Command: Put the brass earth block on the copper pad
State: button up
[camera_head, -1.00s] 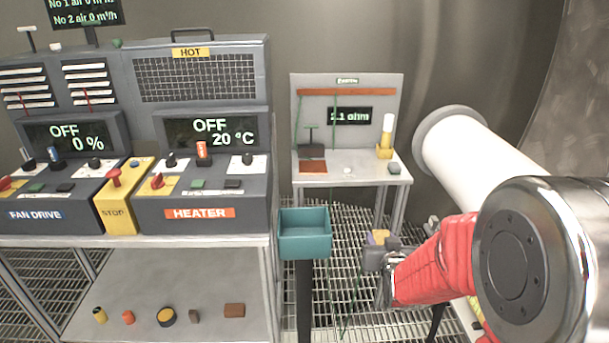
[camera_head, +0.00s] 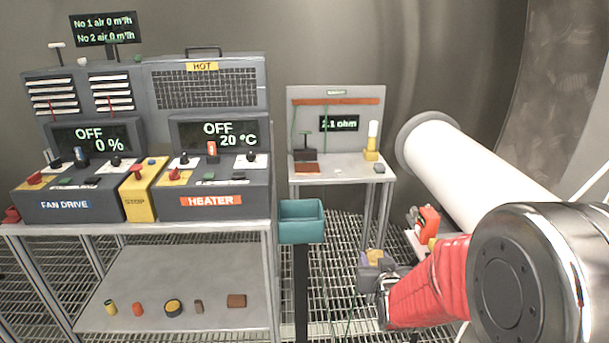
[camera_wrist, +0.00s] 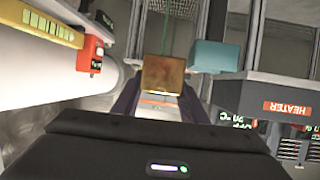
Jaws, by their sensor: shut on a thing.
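My gripper (camera_head: 371,268) is shut on the brass earth block (camera_head: 375,256), low in front of the earth bench and to the right of the teal bin. In the wrist view the brass block (camera_wrist: 163,75) shows square and tarnished between the dark fingers. The copper pad (camera_head: 306,168) is a flat orange-brown patch on the left of the earth bench top (camera_head: 345,174). A dark clamp-like block with a T-handle (camera_head: 305,152) stands just behind it. My gripper is lower in the picture than the pad and apart from it.
A teal bin (camera_head: 301,222) on a post stands between the heater console (camera_head: 213,190) and my gripper. A thick white pipe (camera_head: 470,165) runs along the right, with a red device (camera_head: 428,222) near it. A yellow block with a white cylinder (camera_head: 372,142) stands on the bench's right.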

aim_at(307, 166)
jog(key=k, duration=0.6)
jog(key=u, duration=0.7)
jog(key=i, duration=1)
